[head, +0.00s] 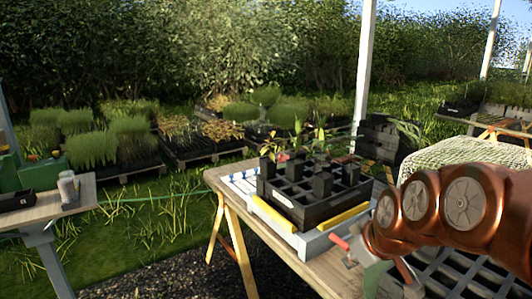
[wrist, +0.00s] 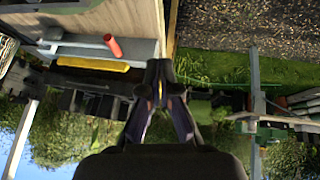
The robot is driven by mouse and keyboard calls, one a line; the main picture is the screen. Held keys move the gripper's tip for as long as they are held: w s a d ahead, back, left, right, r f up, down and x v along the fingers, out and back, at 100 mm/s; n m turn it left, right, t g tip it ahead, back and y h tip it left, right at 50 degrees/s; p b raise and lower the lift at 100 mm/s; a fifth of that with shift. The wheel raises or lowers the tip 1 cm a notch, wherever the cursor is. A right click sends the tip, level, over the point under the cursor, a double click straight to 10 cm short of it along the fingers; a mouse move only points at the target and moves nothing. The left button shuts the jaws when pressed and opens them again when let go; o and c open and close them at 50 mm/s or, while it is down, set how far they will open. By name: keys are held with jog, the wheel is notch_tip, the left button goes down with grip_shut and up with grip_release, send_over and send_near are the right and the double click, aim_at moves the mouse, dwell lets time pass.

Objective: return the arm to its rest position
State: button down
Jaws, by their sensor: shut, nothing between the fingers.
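My gripper (wrist: 160,72) shows in the wrist view with its dark fingers drawn together and nothing between them. That view is upside down, with sky at the bottom. My copper-coloured arm reaches in from the right edge of the head view, in front of the table's right end. It hides part of what lies behind it, and I cannot make out the fingers clearly there.
A wooden table (head: 328,274) holds a pale tray (head: 306,243) with a black tube crate (head: 325,212) and yellow strips. A red cylinder (wrist: 112,46) lies near it. Black slatted crates (head: 455,276) sit below my arm. Another table (head: 88,190) stands left, with grass between.

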jog(key=s+r+m+g+p, duration=0.3)
jog(key=s+p, duration=0.5)
jog(key=s, duration=0.4)
jog(key=s+r+m+g+h+p, duration=0.1)
jog(key=s+r+m+g+p, duration=0.2)
jog(key=s, duration=1)
jog(key=g+p, duration=0.2)
jog(key=p, duration=0.3)
jog(key=shift+s+d+r+m+h+p, duration=0.15)
jog(key=shift+d+r+m+h+p, duration=0.15)
jog(key=shift+r+p, duration=0.1)
